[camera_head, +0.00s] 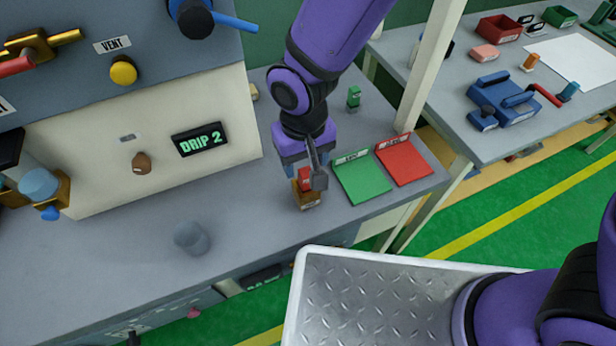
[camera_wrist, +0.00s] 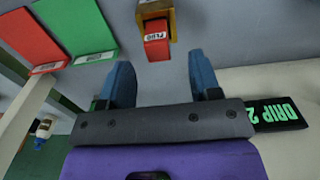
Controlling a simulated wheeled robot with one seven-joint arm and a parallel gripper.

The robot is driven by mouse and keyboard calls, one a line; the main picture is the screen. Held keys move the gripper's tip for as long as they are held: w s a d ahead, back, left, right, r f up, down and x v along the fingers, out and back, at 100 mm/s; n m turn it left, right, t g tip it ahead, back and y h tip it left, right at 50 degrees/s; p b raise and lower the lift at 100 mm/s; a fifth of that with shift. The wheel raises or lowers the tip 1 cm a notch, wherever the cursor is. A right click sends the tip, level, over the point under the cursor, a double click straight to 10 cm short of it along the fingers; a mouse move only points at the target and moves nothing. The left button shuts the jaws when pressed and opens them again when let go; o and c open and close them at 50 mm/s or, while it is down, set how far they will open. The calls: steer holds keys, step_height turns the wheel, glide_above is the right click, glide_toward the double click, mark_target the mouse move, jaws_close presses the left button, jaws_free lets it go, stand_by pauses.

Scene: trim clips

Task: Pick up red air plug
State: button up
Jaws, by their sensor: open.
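The red air plug (camera_head: 305,175) sits in a brass-coloured block (camera_head: 308,198) on the grey bench. In the wrist view the red plug (camera_wrist: 157,40), with a white label, shows in front of the brass block (camera_wrist: 172,22). My gripper (camera_head: 304,166) is just above the plug, pointing down at the bench. In the wrist view its blue fingers (camera_wrist: 160,62) are spread apart. The plug appears beyond the fingertips and between them, with nothing held. In the head view my gripper and a grey rod-like part partly cover the plug.
Green (camera_head: 362,180) and red (camera_head: 403,162) trays lie right of the plug. A small green part (camera_head: 353,97) stands behind. The panel with the DRIP 2 display (camera_head: 200,140) rises to the left. A grey cylinder (camera_head: 191,238) is at front left. A pale post (camera_head: 430,65) stands near the red tray.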

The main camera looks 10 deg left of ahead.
mark_target(306, 172)
steer(key=shift+d+f, duration=0.15)
steer(key=shift+f, duration=2.9)
jaws_close()
steer(key=shift+w, duration=0.1)
